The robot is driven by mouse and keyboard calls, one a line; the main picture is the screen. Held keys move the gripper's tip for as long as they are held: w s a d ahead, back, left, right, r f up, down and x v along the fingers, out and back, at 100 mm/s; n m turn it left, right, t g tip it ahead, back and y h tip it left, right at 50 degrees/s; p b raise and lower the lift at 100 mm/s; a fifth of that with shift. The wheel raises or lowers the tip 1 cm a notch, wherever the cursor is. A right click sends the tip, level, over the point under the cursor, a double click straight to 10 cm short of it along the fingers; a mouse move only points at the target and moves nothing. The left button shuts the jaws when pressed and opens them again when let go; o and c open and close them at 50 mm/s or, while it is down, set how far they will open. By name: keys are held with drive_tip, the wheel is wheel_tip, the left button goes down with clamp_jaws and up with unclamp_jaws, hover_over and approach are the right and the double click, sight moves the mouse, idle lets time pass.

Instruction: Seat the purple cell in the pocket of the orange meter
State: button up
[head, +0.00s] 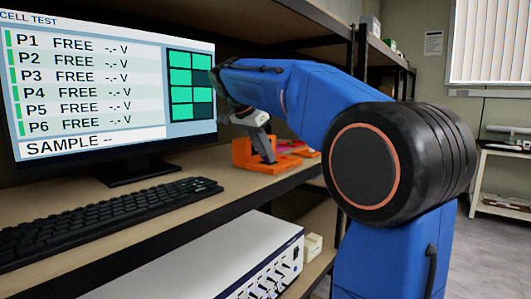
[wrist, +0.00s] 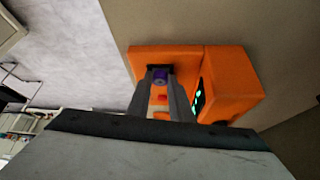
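The orange meter (head: 241,152) stands on the desk right of the monitor. In the wrist view the meter (wrist: 228,78) has a dark display with green marks on the side of its taller block. The purple cell (wrist: 160,76) shows between my fingertips in the wrist view, at a dark recess in the meter's lower part. My gripper (head: 266,153) reaches down at the meter, and its fingers (wrist: 160,84) are closed against both sides of the cell. How deep the cell sits is hidden. The cell cannot be made out in the head view.
The monitor (head: 100,85) lists P1 to P6 as free, with an empty sample line. A keyboard (head: 105,218) lies before it. A shelf runs above; a white instrument (head: 230,262) sits below.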

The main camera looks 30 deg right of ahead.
drive_tip(key=shift+o, duration=0.5)
drive_tip(key=v, duration=1.7)
drive_tip(key=shift+r, duration=0.15)
